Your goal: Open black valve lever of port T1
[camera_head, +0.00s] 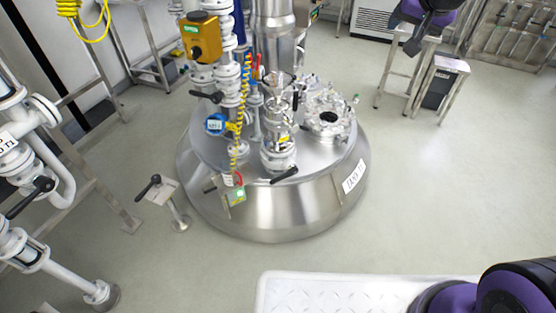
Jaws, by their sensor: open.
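At the left edge, white flanged piping carries a small white label (8,143) that seems to end in T1. Just below the label, a black valve lever (30,197) sits on this piping, slanting up to the right. Its valve body is partly cut off by the picture edge. My gripper (413,46), dark and small behind purple arm parts, shows at the top right, pointing down and left. It is open, far from the lever, with nothing seen between its fingers. Finger detail is hard to make out.
A steel reactor vessel (270,215) with pipes and more black levers stands in the middle. A black-handled post (165,192) stands between it and the left piping. A white tread plate (340,290) is at the bottom. Stools (440,80) stand upper right. Floor at right is clear.

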